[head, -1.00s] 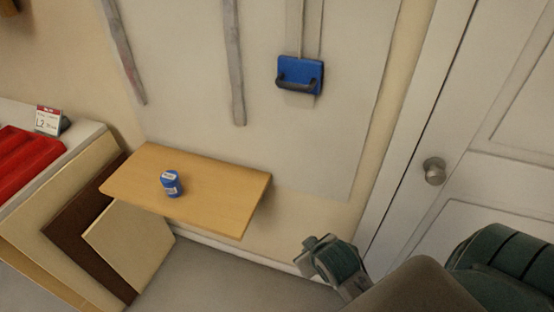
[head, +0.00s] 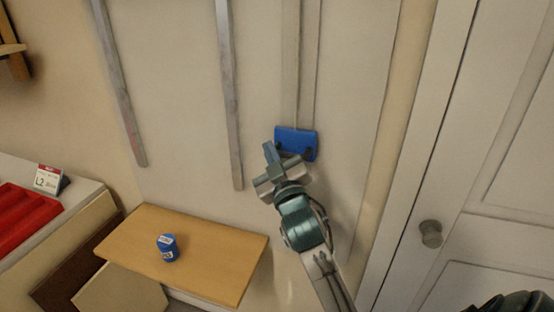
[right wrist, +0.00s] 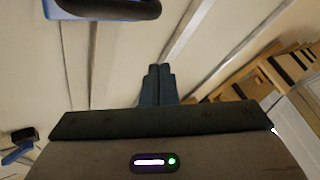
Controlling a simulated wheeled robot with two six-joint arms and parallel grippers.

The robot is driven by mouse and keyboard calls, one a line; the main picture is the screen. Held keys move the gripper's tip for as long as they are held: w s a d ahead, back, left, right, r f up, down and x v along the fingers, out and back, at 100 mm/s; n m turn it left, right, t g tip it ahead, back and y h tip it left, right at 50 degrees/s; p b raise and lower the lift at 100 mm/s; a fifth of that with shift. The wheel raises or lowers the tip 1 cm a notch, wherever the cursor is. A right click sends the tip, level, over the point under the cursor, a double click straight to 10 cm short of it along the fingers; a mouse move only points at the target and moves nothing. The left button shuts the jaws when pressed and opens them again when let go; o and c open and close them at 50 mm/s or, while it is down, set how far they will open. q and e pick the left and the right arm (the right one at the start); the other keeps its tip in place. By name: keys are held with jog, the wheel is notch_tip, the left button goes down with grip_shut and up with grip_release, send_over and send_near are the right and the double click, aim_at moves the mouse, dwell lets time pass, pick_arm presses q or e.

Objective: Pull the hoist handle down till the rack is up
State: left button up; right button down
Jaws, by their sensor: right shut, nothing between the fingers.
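The hoist handle is a dark bar on a blue block (head: 296,139), which sits on a vertical rail on the wall. In the head view my right gripper (head: 270,158) is just in front of and below the block, hiding most of the bar. In the right wrist view the dark handle bar (right wrist: 112,9) crosses the upper left, and my shut fingers (right wrist: 158,84) are below and to its right, apart from it and empty. A wooden frame (head: 14,58) at the upper left may be the rack; I cannot tell. My left gripper is out of view.
A wooden shelf (head: 215,257) with a small blue can (head: 167,248) juts out below left. Two grey strips (head: 230,100) run down the wall panel. A white door with a round knob (head: 430,234) is at right. A red tray (head: 22,222) lies at far left.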

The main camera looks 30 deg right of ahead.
aim_at(292, 149)
pick_arm(q)
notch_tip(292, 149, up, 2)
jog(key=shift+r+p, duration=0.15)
jog(key=shift+p, duration=0.6)
pick_arm(e)
jog(key=w+d+f, duration=0.2)
jog(key=w, duration=0.1)
jog(key=shift+w+d+f, duration=0.1)
jog(key=shift+d+f, duration=0.15)
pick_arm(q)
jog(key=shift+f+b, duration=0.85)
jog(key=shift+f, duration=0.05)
pick_arm(e)
jog(key=shift+a+f, duration=0.1)
jog(key=shift+f, duration=0.7)
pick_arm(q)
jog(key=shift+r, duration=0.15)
pick_arm(e)
jog(key=shift+r, duration=0.1)
